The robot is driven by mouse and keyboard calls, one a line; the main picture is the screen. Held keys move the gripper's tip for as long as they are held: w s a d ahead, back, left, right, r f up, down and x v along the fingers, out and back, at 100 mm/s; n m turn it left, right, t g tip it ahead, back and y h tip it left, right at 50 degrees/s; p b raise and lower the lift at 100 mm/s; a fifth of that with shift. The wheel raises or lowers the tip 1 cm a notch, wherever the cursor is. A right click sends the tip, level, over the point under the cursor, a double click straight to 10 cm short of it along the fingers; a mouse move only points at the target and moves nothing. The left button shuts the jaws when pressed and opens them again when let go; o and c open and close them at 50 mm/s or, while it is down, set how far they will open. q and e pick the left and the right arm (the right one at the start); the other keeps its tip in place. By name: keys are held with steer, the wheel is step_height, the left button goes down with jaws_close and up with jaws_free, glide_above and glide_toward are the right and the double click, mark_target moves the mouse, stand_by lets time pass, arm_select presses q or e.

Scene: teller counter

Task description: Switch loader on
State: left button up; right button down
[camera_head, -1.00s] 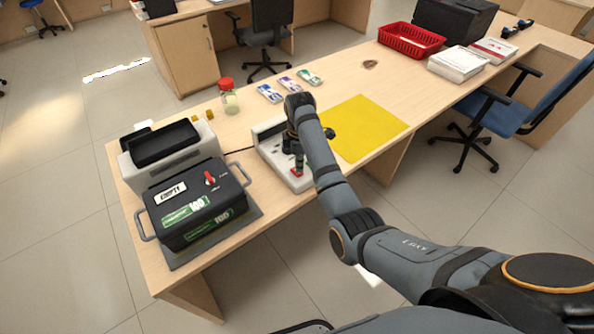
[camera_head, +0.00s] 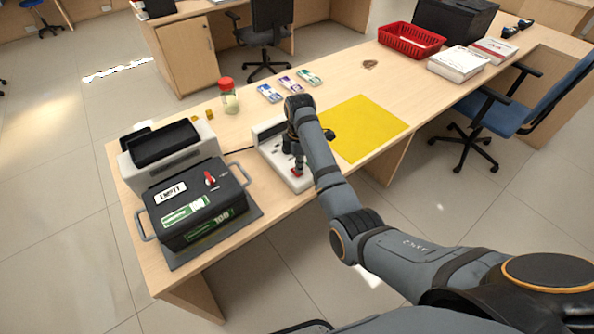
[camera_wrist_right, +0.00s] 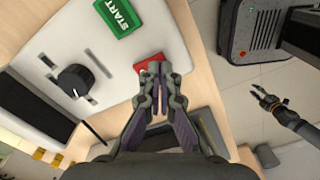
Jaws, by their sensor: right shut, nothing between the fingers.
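A white device (camera_head: 272,150) stands on the counter, partly hidden by my right arm. In the right wrist view it shows a green START button (camera_wrist_right: 118,15), a black knob (camera_wrist_right: 75,80) and a red switch (camera_wrist_right: 150,61). The red switch also shows in the head view (camera_head: 297,171). My right gripper (camera_wrist_right: 158,70) is shut and empty, its fingertips at the red switch and covering part of it. I cannot tell whether they touch. My left gripper (camera_wrist_right: 270,98) shows at the right of the wrist view, open and away from the device; it is out of the head view.
A dark case (camera_head: 195,205) labelled EMPTY with a red knob stands to the left, by a light machine (camera_head: 170,155). A jar (camera_head: 229,98), several note bundles (camera_head: 290,84), a yellow mat (camera_head: 365,128) and a red basket (camera_head: 410,40) lie along the counter.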

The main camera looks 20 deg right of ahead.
steer(key=shift+f, duration=0.75)
steer(key=shift+r, duration=0.1)
step_height(320, 180, up, 7)
steer(key=p, duration=0.9)
stand_by(0.4)
